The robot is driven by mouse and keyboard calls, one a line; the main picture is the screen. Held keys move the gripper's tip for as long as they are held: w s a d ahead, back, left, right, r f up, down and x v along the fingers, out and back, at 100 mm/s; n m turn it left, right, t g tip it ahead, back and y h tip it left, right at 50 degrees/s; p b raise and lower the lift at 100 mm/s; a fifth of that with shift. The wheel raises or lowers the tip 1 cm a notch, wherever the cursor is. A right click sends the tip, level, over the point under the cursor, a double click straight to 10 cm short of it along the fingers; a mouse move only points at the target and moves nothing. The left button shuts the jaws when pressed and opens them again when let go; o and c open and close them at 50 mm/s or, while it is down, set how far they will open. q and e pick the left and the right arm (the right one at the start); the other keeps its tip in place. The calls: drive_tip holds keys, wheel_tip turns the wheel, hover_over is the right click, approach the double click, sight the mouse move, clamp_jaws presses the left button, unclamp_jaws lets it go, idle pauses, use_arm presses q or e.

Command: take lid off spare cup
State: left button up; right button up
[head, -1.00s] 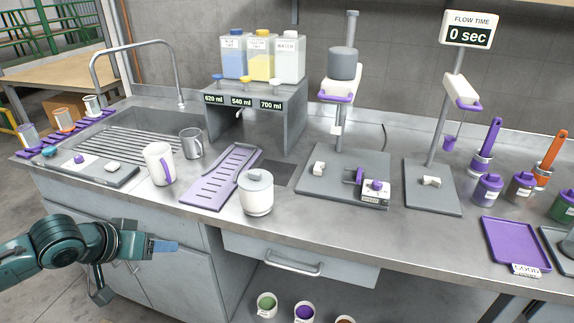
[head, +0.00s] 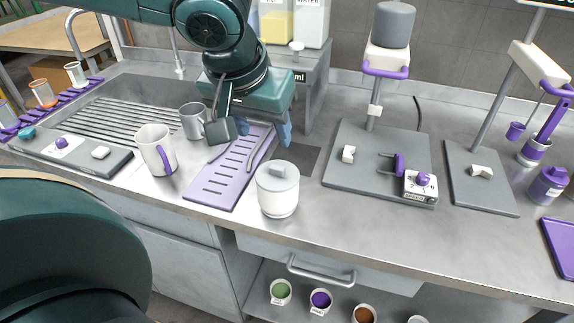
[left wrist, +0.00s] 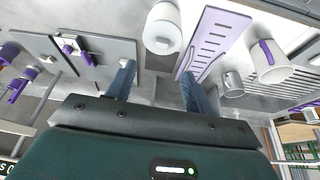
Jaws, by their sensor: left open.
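The lidded cup (head: 279,202) is white and stands upright on the counter at the middle of the head view. Its light grey lid (head: 278,172) with a raised grip sits on top. The cup also shows at the top of the left wrist view (left wrist: 162,33), beyond the fingers. My left gripper (head: 254,138) is open and empty above the purple slotted tray, up and behind the cup, apart from it. Its two blue fingers are spread wide in the left wrist view (left wrist: 158,90). My right gripper is not in view.
The purple slotted tray (head: 211,187) lies left of the cup. A white mug (head: 155,150) with a purple handle and a grey metal mug (head: 193,121) stand further left. A grey stand base (head: 350,175) is to the right.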

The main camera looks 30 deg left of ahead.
use_arm(q)
drive_tip(key=b, duration=0.1)
approach(277, 167)
drive_tip(key=f, duration=0.2)
drive_tip(key=shift+w+d+f, duration=0.2)
drive_tip(key=shift+w+f, duration=0.05)
drive_tip(key=shift+f, duration=0.05)
drive_tip(key=shift+w+a+x, duration=0.1)
drive_tip(key=shift+a+x, duration=0.05)
drive_tip(key=shift+x, duration=1.35)
drive_tip(key=shift+w+a+x, duration=0.15)
drive_tip(key=shift+a+x, duration=0.05)
drive_tip(key=shift+x, duration=1.25)
drive_tip(key=shift+r, duration=0.1)
drive_tip(key=c, duration=1)
